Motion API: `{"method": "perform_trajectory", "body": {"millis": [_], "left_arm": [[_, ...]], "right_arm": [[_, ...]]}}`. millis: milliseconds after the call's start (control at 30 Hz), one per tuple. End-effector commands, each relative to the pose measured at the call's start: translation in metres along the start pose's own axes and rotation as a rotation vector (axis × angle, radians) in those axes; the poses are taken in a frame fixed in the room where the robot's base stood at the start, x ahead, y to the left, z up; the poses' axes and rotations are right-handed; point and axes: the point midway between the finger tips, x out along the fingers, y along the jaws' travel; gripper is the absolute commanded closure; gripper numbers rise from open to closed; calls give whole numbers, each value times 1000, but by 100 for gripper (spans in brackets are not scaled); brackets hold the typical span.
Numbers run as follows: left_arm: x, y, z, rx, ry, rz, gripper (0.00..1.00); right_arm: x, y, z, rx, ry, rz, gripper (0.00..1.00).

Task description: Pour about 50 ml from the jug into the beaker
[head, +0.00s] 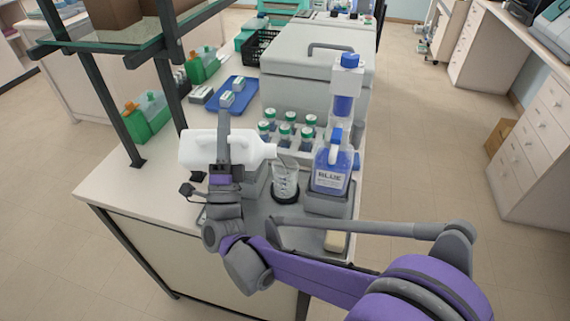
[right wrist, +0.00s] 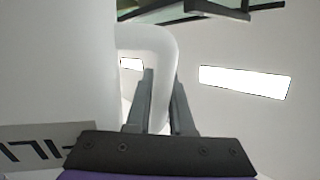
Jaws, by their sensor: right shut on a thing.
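The white jug (head: 255,151) is tipped onto its side above the bench, its mouth pointing right toward the beaker. My right gripper (head: 223,130) is shut on the jug's handle (right wrist: 166,45), which passes between the fingers in the right wrist view; the jug's white body (right wrist: 60,70) fills the left there. The clear glass beaker (head: 285,178) stands upright on a dark round base, just below and right of the jug's mouth. I cannot tell its liquid level or whether a stream is falling. My left gripper is not in view.
A blue-labelled bottle (head: 333,172) stands on a grey block right of the beaker. Several green-capped bottles (head: 285,134) sit behind it. A blue tray (head: 232,93) and green boxes (head: 203,66) are farther back. A dark shelf post (head: 119,107) rises at the left.

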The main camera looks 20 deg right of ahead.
Motion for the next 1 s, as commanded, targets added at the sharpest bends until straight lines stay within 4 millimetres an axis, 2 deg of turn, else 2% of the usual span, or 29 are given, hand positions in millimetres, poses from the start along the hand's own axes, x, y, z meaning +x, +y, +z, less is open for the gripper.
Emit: {"method": "perform_trajectory", "body": {"millis": [600,667,700,767,800,1000], "left_arm": [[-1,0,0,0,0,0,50],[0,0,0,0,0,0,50],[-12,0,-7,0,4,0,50],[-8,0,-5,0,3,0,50],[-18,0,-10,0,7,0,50],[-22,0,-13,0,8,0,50]], "right_arm": [[1,-1,-1,7,7,-5,100],[1,-2,6,-55,-47,-7,100],[13,-15,16,-142,-124,-10,100],[7,-8,41,-269,-240,-12,100],[16,-17,39,-288,-254,-13,100],[18,-19,42,-319,-283,-12,100]]}}
